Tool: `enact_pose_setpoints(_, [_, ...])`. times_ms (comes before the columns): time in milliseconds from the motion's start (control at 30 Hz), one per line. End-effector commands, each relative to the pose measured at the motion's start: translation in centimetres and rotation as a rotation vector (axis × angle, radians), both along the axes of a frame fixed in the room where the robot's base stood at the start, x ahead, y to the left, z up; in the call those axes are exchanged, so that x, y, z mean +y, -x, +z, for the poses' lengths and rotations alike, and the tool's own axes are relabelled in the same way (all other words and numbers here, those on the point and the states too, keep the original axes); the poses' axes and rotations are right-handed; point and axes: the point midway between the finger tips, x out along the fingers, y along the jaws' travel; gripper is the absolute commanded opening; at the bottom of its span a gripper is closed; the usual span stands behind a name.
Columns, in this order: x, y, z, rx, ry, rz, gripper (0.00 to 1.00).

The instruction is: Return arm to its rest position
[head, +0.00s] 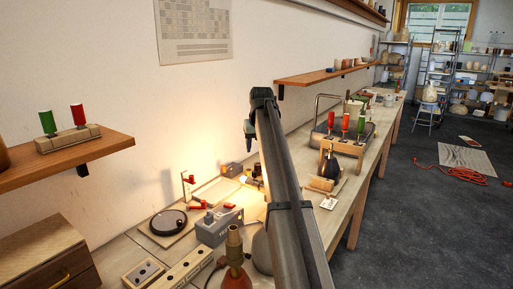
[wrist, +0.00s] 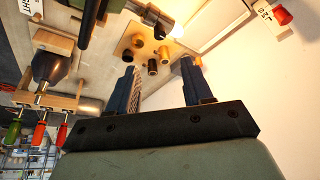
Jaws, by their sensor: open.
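My gripper (wrist: 158,66) is open in the wrist view, with two dark blue fingers spread and nothing between them. Beyond the fingers is a wooden block with several small brass and dark posts (wrist: 151,48). A glowing lamp (wrist: 176,6) is at the top edge of that view. In the head view my arm rises from the bottom middle over the bench, and the greenish hand (head: 249,128) hangs at its far end. The fingertips are not clear there. Warm light falls on the bench and wall left of the arm, and the arm hides part of the lit area.
A grey box (head: 219,227), a round black device (head: 168,222) and a slotted wooden block (head: 184,269) stand on the bench left of my arm. A rack of red and green handled tools (head: 345,126) stands to the right. A wall shelf (head: 70,154) juts out at left.

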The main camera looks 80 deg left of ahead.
Motion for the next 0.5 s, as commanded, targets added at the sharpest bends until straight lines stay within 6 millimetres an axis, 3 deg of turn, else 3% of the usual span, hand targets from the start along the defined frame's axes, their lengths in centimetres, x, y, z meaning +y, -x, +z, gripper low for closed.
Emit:
enact_pose_setpoints(367, [0.0, 0.0, -0.1, 0.000, 0.000, -0.001, 0.50])
enact_pose_setpoints(500, [-0.4, -2.0, -0.7, -0.007, 0.004, -0.026, 0.50])
